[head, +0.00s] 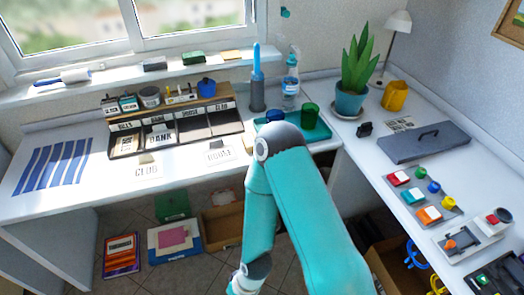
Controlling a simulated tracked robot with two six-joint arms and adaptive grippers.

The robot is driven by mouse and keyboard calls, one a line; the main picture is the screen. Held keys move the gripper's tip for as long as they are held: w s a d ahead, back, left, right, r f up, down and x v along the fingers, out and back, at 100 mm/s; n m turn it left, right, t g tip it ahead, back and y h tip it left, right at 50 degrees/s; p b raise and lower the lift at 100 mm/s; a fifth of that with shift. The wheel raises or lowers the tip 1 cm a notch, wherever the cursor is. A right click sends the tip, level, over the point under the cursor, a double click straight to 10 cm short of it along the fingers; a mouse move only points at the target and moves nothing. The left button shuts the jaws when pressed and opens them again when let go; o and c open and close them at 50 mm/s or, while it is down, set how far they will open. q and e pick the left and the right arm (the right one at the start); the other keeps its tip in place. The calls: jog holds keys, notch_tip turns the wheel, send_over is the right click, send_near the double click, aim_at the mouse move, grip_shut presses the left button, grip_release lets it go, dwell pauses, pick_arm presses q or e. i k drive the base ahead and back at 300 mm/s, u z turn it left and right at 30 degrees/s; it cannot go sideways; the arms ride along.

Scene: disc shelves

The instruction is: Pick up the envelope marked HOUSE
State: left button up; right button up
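The white envelope marked HOUSE (221,155) lies flat on the white desk, in front of the right part of a dark sorter (178,148). The sorter's compartments carry labels that seem to read BILLS, BANK, HOUSE and CLUB. A second envelope, apparently marked CLUB (147,172), lies to the left, and a paper stands in the BANK compartment. One teal arm of mine rises from the bottom edge, bends at its elbow right of the HOUSE envelope and drops back down. Its gripper is not visible, and my other arm is not in view.
A teal tray (322,133) with a green cup (309,116) stands right of the sorter, near a blue-handled brush in a grey holder (257,96). A blue-striped sheet (55,166) lies at left.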

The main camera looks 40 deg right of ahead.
aim_at(218, 153)
jog(key=z, duration=0.4)
jog(key=i, duration=1)
jog(key=u, duration=0.05)
